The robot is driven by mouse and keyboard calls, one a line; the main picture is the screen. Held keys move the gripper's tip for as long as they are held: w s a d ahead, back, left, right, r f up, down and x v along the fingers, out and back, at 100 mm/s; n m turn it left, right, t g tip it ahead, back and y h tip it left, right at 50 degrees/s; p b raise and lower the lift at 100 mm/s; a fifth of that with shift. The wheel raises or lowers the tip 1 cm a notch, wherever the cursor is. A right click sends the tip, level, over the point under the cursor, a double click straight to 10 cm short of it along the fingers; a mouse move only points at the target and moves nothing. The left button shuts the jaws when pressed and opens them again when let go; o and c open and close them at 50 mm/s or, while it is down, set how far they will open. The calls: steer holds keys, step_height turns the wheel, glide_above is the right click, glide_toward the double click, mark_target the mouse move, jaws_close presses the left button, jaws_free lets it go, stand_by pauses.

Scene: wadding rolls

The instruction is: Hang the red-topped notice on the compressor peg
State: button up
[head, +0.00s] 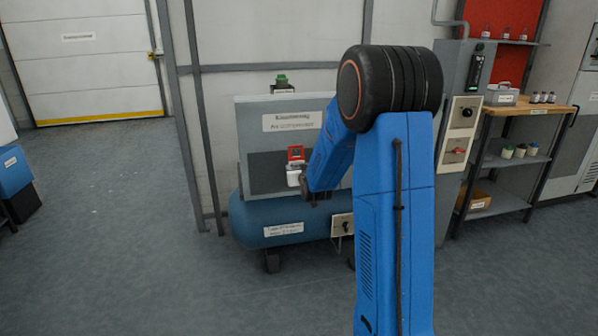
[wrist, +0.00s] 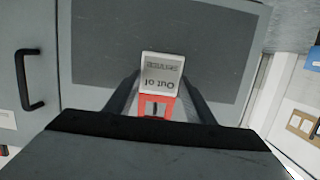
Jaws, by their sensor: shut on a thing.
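The notice (wrist: 162,75) has a white body reading "Out of" and a red top with a dark slot. In the wrist view it sits between the two dark fingers of my gripper (wrist: 160,92), its lettering upside down. In the head view the notice's red top (head: 296,153) is uppermost, in front of the compressor's grey housing (head: 262,160). My gripper (head: 306,188) is shut on the notice, partly hidden by my blue arm. The compressor has a blue tank (head: 250,222) below. I cannot make out the peg; my arm covers part of the compressor.
A beige switch plate (head: 342,225) is at the tank's front. A grey control cabinet (head: 452,150) stands right of my arm, then a wooden-topped shelf bench (head: 535,110). A dark handle (wrist: 28,80) shows in the wrist view.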

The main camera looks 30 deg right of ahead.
steer(key=shift+w+d, duration=0.1)
steer(key=shift+w, duration=0.3)
steer(key=shift+w+d+f, duration=0.15)
steer(key=shift+w+f, duration=0.35)
steer(key=shift+w, duration=0.05)
steer(key=o, duration=1.1)
steer(key=v, duration=1.7)
steer(key=shift+s, duration=0.2)
